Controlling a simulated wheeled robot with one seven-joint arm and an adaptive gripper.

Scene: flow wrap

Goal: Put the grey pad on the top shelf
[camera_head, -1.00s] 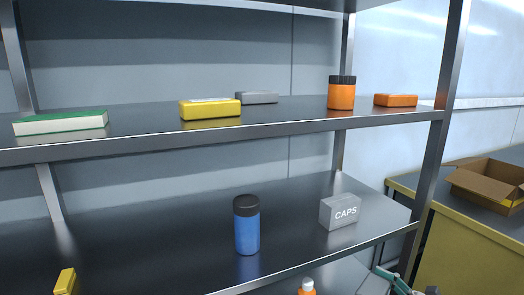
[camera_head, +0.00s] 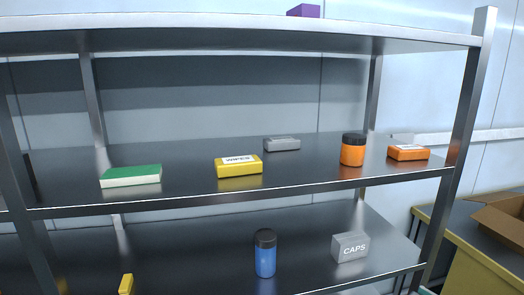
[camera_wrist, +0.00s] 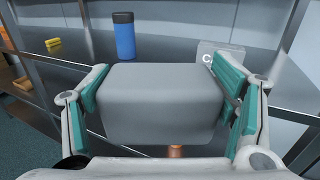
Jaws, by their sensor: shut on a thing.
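My gripper (camera_wrist: 160,95) is shut on the grey pad (camera_wrist: 160,104), a plain grey block with rounded edges. In the wrist view its teal finger pads press on the pad's left and right sides. The pad is level and held in front of the shelf with the blue bottle. In the head view the top shelf (camera_head: 230,34) shows as a pale edge and underside near the top of the picture. Its upper surface is hidden from this low angle. The held pad does not show in the head view.
A purple box (camera_head: 304,11) stands on the top shelf. Below are a green-white box (camera_head: 131,176), yellow wipes pack (camera_head: 238,166), grey item (camera_head: 282,144), orange jar (camera_head: 352,149) and orange box (camera_head: 408,153). Lower are a blue bottle (camera_head: 265,254) and CAPS box (camera_head: 350,247). A post (camera_head: 462,140) stands right.

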